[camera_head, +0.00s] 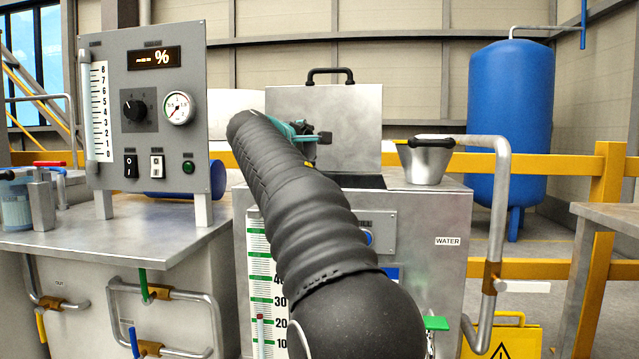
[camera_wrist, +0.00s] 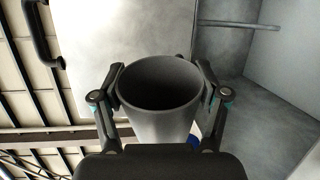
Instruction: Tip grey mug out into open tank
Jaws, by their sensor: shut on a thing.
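My gripper (camera_wrist: 161,78) is shut on the grey mug (camera_wrist: 160,127), with one finger on each side of it. In the wrist view the mug's dark round mouth faces the camera; I cannot make out any contents. The wrist picture is turned sideways, and the mug looks tipped well over from upright. In the head view my gripper (camera_head: 306,136) shows just past my arm, and the mug is hidden. The open tank (camera_head: 440,215) is the grey metal box marked WATER, its lid (camera_head: 340,105) standing up behind the opening. My gripper is over the opening, in front of the lid.
A bent pipe (camera_head: 500,200) runs along the tank's right side. A control panel (camera_head: 150,110) stands on the left bench. A blue vessel (camera_head: 508,120) is behind a yellow rail.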

